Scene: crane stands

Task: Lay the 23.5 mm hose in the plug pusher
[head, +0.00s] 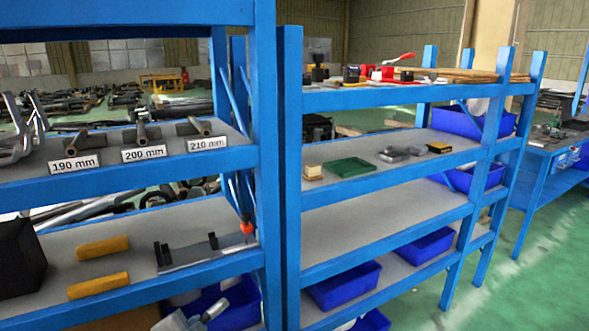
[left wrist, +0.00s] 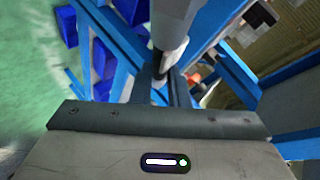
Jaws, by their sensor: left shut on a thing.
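The plug pusher appears to be the long grey fixture (head: 206,252) with dark upright brackets and a red knob, on the lower shelf of the near rack. My left gripper (head: 200,317) shows only partly at the bottom edge of the head view, in front of and below that shelf. In the left wrist view my left gripper (left wrist: 163,82) is shut on a grey cylindrical piece, which I take as the hose (left wrist: 168,28). Its size cannot be read. My right gripper is not in view.
Two yellow blocks (head: 103,246) and a black box (head: 20,258) share the lower shelf. The shelf above holds pieces labelled 190 mm (head: 75,163), 200 mm and 210 mm. A blue post (head: 268,160) stands right of the fixture. Blue bins (head: 343,285) sit low.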

